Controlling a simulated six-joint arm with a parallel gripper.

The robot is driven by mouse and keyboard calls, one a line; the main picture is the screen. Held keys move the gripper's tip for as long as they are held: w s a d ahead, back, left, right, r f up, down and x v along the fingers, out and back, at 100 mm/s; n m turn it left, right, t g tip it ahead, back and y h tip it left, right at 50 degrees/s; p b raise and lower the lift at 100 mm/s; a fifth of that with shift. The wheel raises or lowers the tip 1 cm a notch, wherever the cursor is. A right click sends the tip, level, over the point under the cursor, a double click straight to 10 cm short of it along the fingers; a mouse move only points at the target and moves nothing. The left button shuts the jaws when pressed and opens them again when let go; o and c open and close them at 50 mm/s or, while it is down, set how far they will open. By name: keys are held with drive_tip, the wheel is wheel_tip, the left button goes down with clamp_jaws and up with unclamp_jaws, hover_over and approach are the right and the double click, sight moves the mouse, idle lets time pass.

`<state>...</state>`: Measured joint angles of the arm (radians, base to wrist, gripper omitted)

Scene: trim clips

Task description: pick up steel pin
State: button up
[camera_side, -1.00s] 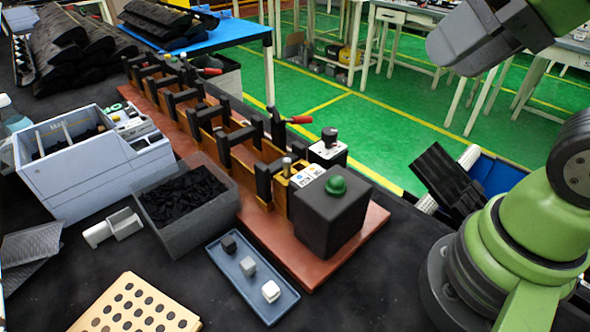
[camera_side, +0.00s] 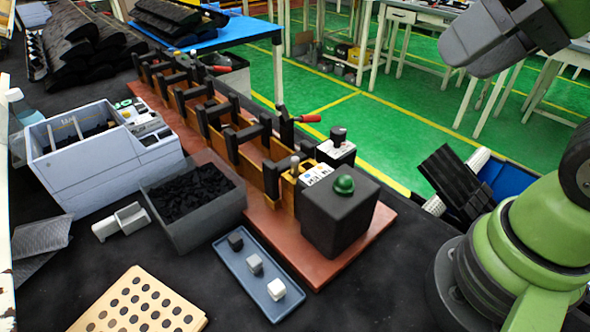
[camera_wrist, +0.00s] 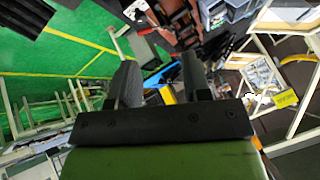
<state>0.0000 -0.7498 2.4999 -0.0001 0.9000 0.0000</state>
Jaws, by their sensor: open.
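A small upright silver pin with a rounded top (camera_side: 294,164), which looks like the steel pin, stands at the near end of the long clip fixture (camera_side: 236,130) in the side view. It is beside the dark box with a green button (camera_side: 343,184). My gripper's two dark fingers (camera_wrist: 161,80) are spread apart and empty in the wrist view. In the side view my arm's grey end part is high at the top right, well away from the pin, and the fingers cannot be made out there. I cannot pick out the pin in the wrist view.
A blue-grey tray (camera_side: 236,279) holds three small blocks in front of the fixture. A grey bin (camera_side: 215,225) of black pieces, a label printer-like grey box (camera_side: 100,178) and a perforated wooden board (camera_side: 125,283) stand left.

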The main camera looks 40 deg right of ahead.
drive_tip(key=w+a+n+g, duration=0.2)
drive_tip(key=w+n+g, duration=0.1)
drive_tip(key=w, duration=0.4)
drive_tip(key=n+g+h, duration=0.2)
drive_tip(key=n+g, duration=0.2)
hover_over(295, 158)
wheel_tip(295, 158, down, 13)
drive_tip(key=shift+f, duration=3.2)
clamp_jaws()
